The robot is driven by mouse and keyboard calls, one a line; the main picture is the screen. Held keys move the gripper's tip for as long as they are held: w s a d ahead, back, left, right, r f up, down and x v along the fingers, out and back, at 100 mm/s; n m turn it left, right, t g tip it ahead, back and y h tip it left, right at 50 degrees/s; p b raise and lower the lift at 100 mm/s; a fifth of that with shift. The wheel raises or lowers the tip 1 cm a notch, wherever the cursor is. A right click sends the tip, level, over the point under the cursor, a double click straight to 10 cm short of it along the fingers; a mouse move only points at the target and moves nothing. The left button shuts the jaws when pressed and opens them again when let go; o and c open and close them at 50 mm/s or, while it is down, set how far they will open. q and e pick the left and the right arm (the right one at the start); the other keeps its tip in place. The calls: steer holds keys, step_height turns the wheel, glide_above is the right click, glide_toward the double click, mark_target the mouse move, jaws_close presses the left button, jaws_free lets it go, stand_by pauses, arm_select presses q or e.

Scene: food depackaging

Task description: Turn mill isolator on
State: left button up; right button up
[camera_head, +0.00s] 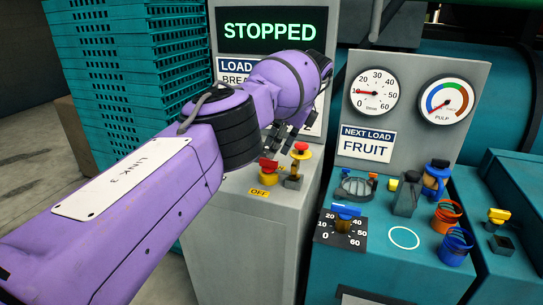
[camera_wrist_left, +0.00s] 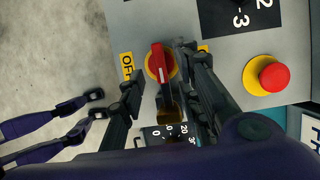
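The mill isolator is a red handle (camera_wrist_left: 157,62) on a yellow round base, set on a grey panel. It also shows in the head view as a red and yellow knob (camera_head: 268,168), partly hidden by my gripper. A yellow OFF label (camera_head: 260,193) sits below it there, and to its left in the left wrist view (camera_wrist_left: 127,66). My left gripper (camera_wrist_left: 158,75) is open, its two black fingers on either side of the red handle. I cannot tell whether they touch it. In the head view the gripper (camera_head: 283,132) is mostly behind my purple arm.
A red emergency button (camera_wrist_left: 274,77) on yellow stands beside the isolator; it shows in the head view (camera_head: 300,147). A STOPPED display (camera_head: 268,29) is above. A teal console (camera_head: 388,260) with knobs and gauges is at right, and stacked teal crates (camera_head: 120,70) at left.

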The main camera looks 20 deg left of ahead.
arm_select(q)
steer(key=shift+v, duration=1.45)
